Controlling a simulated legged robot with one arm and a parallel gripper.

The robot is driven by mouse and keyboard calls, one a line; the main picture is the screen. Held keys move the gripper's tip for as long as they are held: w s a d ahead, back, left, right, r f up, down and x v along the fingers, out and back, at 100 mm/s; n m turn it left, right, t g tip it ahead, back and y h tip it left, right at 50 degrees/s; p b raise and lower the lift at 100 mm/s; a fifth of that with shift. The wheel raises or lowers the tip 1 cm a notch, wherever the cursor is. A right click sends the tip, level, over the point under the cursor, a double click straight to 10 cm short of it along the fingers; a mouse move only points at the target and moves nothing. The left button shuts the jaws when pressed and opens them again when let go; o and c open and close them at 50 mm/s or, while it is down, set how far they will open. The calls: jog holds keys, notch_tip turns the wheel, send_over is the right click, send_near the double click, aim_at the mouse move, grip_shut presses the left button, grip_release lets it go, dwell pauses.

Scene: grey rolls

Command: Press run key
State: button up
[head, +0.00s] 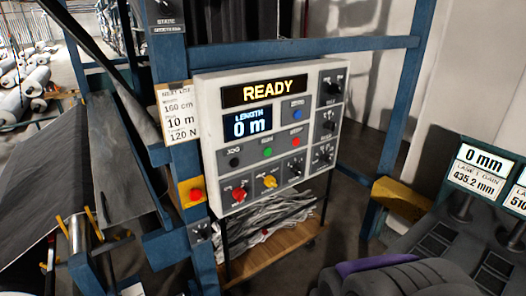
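The white control panel (212,110) is upright on a blue frame at the middle of the head view. Its sign (267,89) reads READY, and the length display (247,123) below reads 0 m. The run key (267,152) is a small green button in the panel's middle row. The black jog button (234,162) is to its left and the red stop button (298,142) to its right. Nothing covers the run key. My gripper does not show.
A red knob (195,194) on a yellow box is left of the panel. Red and yellow switches (239,193) sit below the run key. A blue post (403,90) stands to the right.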

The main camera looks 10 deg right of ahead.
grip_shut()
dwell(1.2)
